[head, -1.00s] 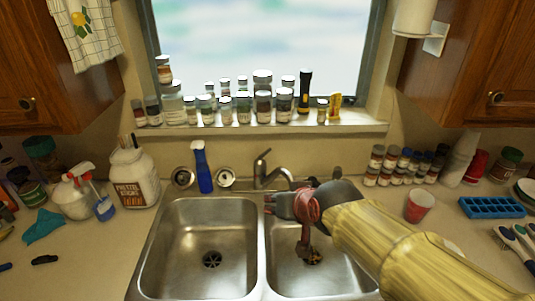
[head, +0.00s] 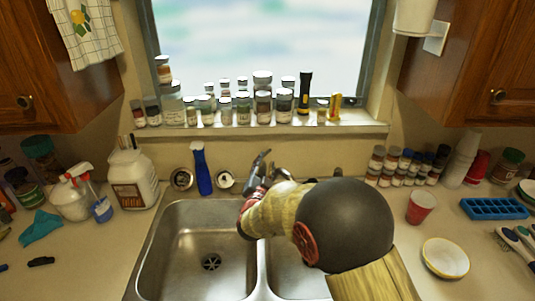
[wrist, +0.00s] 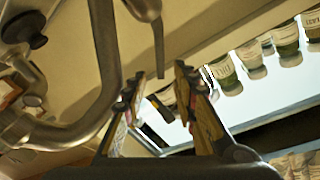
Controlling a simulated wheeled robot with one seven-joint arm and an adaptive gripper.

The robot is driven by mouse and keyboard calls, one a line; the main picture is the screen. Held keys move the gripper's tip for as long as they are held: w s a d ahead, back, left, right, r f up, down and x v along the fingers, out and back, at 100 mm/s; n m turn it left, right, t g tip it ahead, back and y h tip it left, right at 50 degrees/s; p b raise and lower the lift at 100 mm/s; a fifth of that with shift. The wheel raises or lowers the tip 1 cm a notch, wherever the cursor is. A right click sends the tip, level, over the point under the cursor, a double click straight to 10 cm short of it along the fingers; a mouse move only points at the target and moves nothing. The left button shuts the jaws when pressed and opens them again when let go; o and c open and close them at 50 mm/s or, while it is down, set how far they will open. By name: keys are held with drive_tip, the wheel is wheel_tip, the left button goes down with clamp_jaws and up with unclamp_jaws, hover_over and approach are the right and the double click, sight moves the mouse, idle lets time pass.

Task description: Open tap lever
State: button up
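The metal tap stands behind the divider of the double sink (head: 160,215). Its lever (head: 262,157) points up in the head view, and my arm hides much of the tap's lower part. In the wrist view, which shows the scene roughly upside down, the thin lever (wrist: 158,48) hangs from the rounded tap body. The curved spout (wrist: 103,85) passes close to the left finger. My gripper (wrist: 160,82) is open, with its fingertips on either side of the lever's end in the picture. I see no clear contact. In the head view my forearm hides most of the gripper.
Jars (head: 243,108) line the window sill (head: 300,130) behind. A red cup (head: 421,207) and a yellow-rimmed bowl (head: 445,258) are on the right counter. The left basin is empty.

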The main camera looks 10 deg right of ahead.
sight(267, 154)
drive_tip(key=b+x, duration=0.1)
drive_tip(key=x, duration=0.6)
drive_tip(key=shift+w, duration=0.15)
drive_tip(key=shift+c, duration=0.4)
clamp_jaws()
idle(0.4)
